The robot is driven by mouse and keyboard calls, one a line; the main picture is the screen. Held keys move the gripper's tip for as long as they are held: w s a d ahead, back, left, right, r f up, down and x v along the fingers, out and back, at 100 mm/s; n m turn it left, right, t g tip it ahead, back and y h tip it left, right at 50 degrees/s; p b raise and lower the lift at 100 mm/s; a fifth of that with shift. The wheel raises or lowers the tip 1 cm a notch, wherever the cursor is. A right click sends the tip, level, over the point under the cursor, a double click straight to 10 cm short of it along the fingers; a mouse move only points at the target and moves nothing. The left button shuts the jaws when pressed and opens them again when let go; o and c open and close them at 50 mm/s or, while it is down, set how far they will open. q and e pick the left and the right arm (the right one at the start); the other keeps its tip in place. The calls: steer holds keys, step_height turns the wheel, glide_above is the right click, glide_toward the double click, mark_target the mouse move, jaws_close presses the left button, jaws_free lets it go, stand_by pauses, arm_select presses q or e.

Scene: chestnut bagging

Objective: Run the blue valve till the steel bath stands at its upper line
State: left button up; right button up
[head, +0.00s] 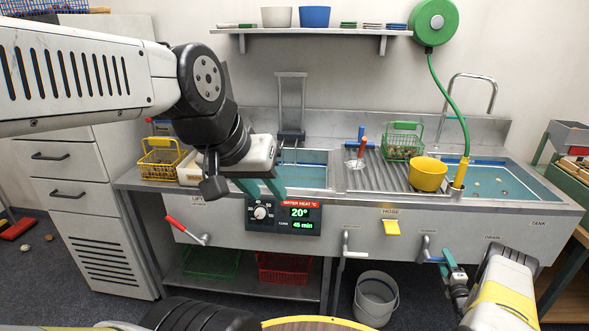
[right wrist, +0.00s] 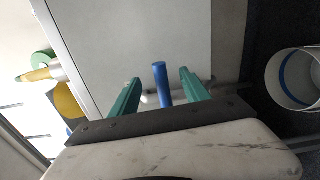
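The blue valve handle (head: 437,260) is on the front of the steel sink unit, low on the right. In the right wrist view the blue handle (right wrist: 161,82) stands between the two green fingers of my right gripper (right wrist: 160,90), with gaps on both sides. That gripper (head: 452,266) is open. My left gripper (head: 261,188) has its teal fingers apart and empty, over the front edge of the steel bath (head: 327,158). Blue water (head: 306,176) shows in the bath. The arm hides its left part, and I cannot make out its upper line.
A panel (head: 298,217) reads 20° and 45 min. A red lever (head: 176,224) is at left. A yellow bowl (head: 427,174), green basket (head: 403,141) and green hose (head: 443,94) are around the drainboard and right tank (head: 548,202). A bucket (head: 375,299) stands on the floor.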

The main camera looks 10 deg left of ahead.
stand_by(0.3)
steer(key=s, duration=0.9)
steer(key=shift+d, duration=0.35)
